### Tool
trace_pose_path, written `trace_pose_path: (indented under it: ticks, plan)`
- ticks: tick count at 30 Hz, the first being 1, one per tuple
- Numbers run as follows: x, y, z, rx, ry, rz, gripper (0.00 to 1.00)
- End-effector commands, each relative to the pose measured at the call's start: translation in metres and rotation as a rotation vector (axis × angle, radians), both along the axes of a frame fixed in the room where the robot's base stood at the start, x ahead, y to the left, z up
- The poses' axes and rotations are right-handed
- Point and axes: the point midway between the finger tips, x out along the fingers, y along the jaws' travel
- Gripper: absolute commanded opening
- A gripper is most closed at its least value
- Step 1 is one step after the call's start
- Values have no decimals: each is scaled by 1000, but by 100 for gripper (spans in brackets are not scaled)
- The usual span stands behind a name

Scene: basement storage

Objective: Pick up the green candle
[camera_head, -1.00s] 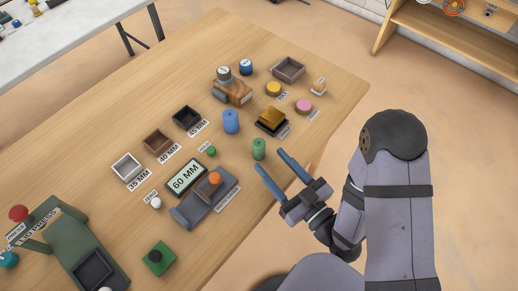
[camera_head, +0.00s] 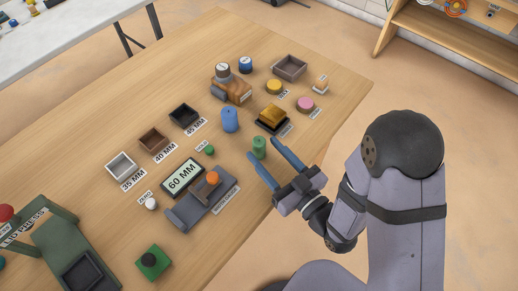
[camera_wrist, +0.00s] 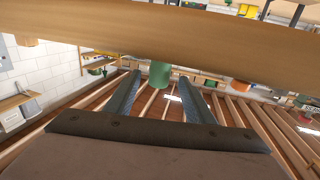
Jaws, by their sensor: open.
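The green candle (camera_head: 259,146) is a small upright cylinder near the front right edge of the wooden table. My gripper (camera_head: 263,149) is open, and its two blue fingertips appear on either side of the candle in the head view. In the wrist view the table is at the top and the candle (camera_wrist: 160,74) shows between the tips of the open fingers (camera_wrist: 160,84), with a gap on both sides. I cannot tell how far between the fingers the candle is. Nothing is held.
A blue cylinder (camera_head: 230,119) stands behind the candle. A dark tray with a gold block (camera_head: 273,114) is to its upper right. A grey gauge with an orange knob (camera_head: 201,201) and a 60 MM display (camera_head: 183,178) are to its left. The table edge is close by.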

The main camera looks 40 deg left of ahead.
Motion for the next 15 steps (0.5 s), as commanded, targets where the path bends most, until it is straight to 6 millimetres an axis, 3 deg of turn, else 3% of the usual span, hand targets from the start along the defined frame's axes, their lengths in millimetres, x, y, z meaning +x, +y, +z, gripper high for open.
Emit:
trace_pose_path:
  ticks: [7,15]
  plan:
    - [8,30,3,1,-1,1,49]
    - [10,38,1,-1,1,-1,49]
